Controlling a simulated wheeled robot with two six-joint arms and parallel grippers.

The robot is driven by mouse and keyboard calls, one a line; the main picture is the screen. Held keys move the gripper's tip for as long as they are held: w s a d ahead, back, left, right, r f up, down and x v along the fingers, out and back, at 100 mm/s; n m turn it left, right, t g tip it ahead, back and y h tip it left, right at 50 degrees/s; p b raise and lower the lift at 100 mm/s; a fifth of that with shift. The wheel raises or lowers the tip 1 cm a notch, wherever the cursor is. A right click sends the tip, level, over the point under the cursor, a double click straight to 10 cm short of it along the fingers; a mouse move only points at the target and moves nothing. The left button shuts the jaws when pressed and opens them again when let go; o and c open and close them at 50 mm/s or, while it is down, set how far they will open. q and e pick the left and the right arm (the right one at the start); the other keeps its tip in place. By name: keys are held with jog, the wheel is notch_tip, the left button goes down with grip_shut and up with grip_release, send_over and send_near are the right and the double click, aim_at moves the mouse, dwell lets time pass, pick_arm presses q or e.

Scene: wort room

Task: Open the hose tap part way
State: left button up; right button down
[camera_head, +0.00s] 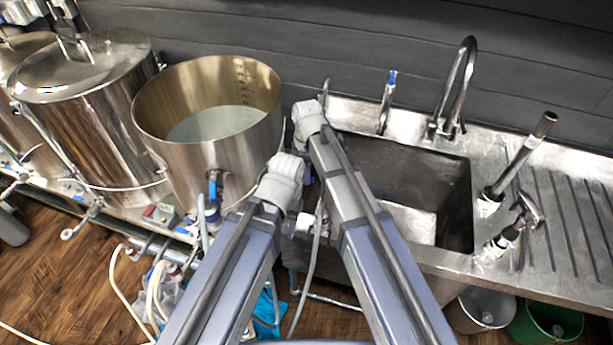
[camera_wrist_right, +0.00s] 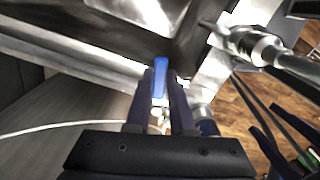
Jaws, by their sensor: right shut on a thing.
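In the right wrist view, the hose tap's blue lever (camera_wrist_right: 160,64) stands up between the two dark fingers of my right gripper (camera_wrist_right: 160,76). The fingers are shut on it, one on each side. Pale metal fittings show just below and to the right of the fingers. In the head view, my right arm reaches up to the left end of the sink, and its wrist hides the fingers and the tap lever. My left arm lies beside it, and its gripper is hidden there. Dark parts at the lower right of the wrist view may be my left gripper, but I cannot be sure.
The steel sink (camera_head: 455,195) lies right of my arms, with a curved faucet (camera_head: 460,85) behind it. An open steel kettle (camera_head: 160,150) with a blue-handled valve (camera_head: 213,185) stands left. Pale hoses hang toward the wooden floor. A green bucket (camera_head: 548,325) stands below right.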

jog(key=shift+w+a+n, duration=0.25)
jog(key=shift+w+n, duration=0.45)
jog(key=shift+n, duration=0.7)
jog(key=shift+w+a+n, duration=0.25)
jog(key=shift+w+n, duration=0.4)
jog(key=shift+n, duration=0.75)
jog(key=shift+w+a+n, duration=0.25)
jog(key=shift+w+n, duration=0.45)
jog(key=shift+n, duration=0.7)
jog(key=c, duration=0.8)
grip_release()
jog(key=shift+r, duration=0.1)
notch_tip(320, 180, up, 8)
jog(key=p, duration=0.7)
jog(key=shift+f+p, duration=0.2)
jog(key=shift+p, duration=0.2)
